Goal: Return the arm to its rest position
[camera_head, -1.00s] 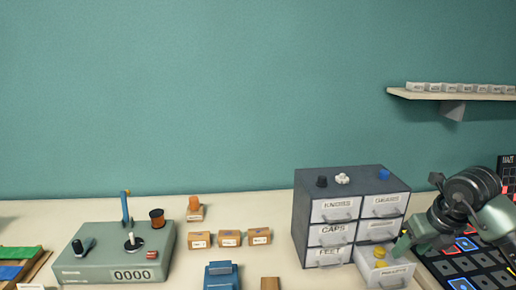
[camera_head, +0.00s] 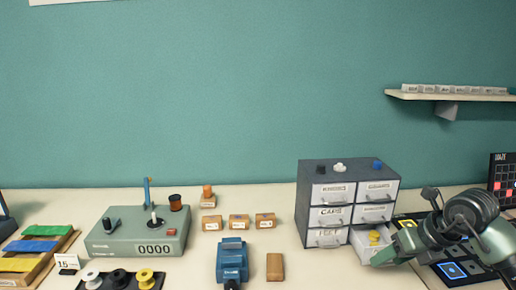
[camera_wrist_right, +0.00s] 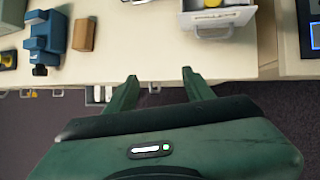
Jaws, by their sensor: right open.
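My right arm comes in from the right in the head view, with its green gripper (camera_head: 385,252) in front of the small drawer cabinet (camera_head: 302,205). In the right wrist view the two green fingers (camera_wrist_right: 160,77) are spread apart with nothing between them. They are near the table's front edge, over the dark floor, clear of the open drawer (camera_wrist_right: 215,30). In the head view this lower-right drawer (camera_head: 358,243) is pulled out with yellow pieces (camera_head: 374,237) in it, and my gripper partly hides it. My left gripper is in no view.
A dark pad panel (camera_head: 453,270) lies right of the cabinet, partly behind my arm. A blue device (camera_head: 231,262) and a brown block (camera_head: 275,267) stand left of the drawer. A grey counter box (camera_head: 120,240) is further left. A shelf (camera_head: 450,96) hangs on the wall.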

